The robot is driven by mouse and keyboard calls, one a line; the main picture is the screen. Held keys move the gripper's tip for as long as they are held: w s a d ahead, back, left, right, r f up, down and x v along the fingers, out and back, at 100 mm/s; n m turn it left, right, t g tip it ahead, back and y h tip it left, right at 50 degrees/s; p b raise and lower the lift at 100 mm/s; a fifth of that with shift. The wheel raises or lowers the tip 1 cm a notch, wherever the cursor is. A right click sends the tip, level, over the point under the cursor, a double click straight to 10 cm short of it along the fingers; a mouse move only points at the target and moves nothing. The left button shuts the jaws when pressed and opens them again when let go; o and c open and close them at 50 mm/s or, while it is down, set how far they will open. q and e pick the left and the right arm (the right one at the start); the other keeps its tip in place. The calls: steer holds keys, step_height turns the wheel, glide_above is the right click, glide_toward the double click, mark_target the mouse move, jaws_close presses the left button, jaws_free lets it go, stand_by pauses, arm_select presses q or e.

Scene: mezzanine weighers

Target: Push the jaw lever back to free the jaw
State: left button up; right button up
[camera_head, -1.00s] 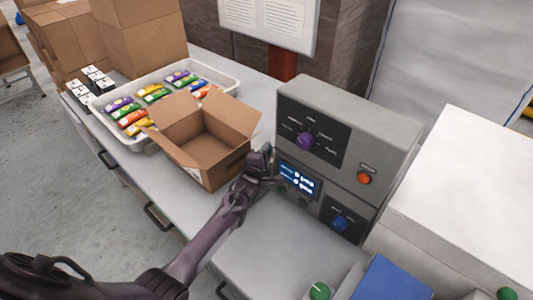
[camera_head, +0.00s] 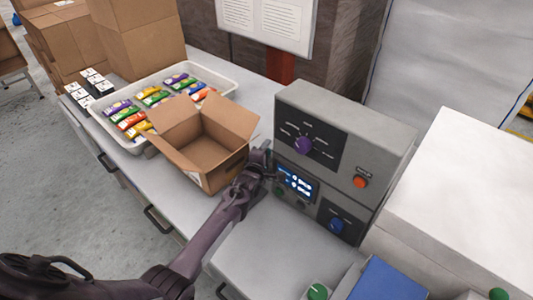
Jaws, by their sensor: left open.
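My left gripper (camera_head: 263,158) is at the left edge of the front of a grey control box (camera_head: 345,130), between the box and an open carton. Its jaws are open, and I see nothing held in them. The box carries a purple knob (camera_head: 303,145), an orange-red button (camera_head: 360,181), a lit blue display (camera_head: 298,183) and a blue knob (camera_head: 336,225). I cannot pick out a jaw lever; the gripper and forearm may hide part of the box's lower left. My right gripper is not in view.
The open cardboard carton (camera_head: 207,150) stands close left of my gripper. Behind it is a white tray (camera_head: 232,82) of colourful packets. A large white-topped cabinet (camera_head: 470,190) stands at the right, with a blue panel (camera_head: 390,281) and green knob (camera_head: 318,291) in front. The grey worktop (camera_head: 250,245) below my forearm is clear.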

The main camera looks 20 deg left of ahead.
arm_select(q)
steer(key=shift+s, duration=0.55)
steer(key=b+v, duration=0.1)
steer(key=v, duration=0.5)
steer(key=shift+s+r, duration=0.25)
steer(key=shift+s, duration=0.1)
steer(key=shift+f, duration=0.1)
